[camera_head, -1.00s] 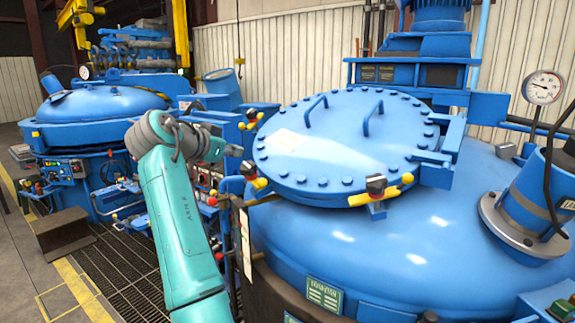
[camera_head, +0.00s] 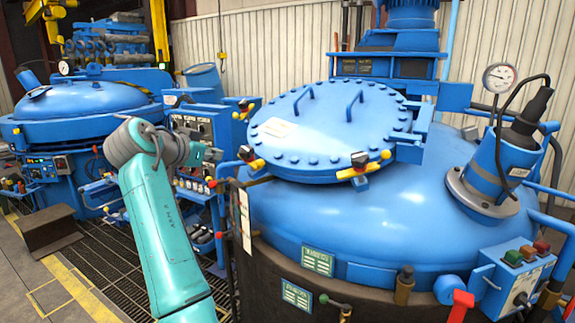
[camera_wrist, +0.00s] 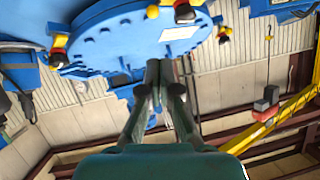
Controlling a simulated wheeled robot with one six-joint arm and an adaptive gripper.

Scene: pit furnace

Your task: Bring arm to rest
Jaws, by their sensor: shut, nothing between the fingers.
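My teal arm (camera_head: 160,225) rises from the bottom of the head view and bends at a grey joint. My gripper (camera_head: 212,155) points right, in front of the blue control panels and left of the round lid. In the wrist view my gripper (camera_wrist: 160,72) has its two fingers together, with nothing between them. The blue bolted lid (camera_head: 335,130) with two handles sits closed on the large blue furnace (camera_head: 400,215). The lid also shows upside down behind the fingers in the wrist view (camera_wrist: 150,40).
A second blue furnace (camera_head: 85,100) stands at the back left. A gauge (camera_head: 497,78) and a push-button box (camera_head: 515,275) are at the right. Dark grating (camera_head: 115,265) and a yellow-lined floor lie left of my arm. A yellow crane beam (camera_wrist: 285,118) shows in the wrist view.

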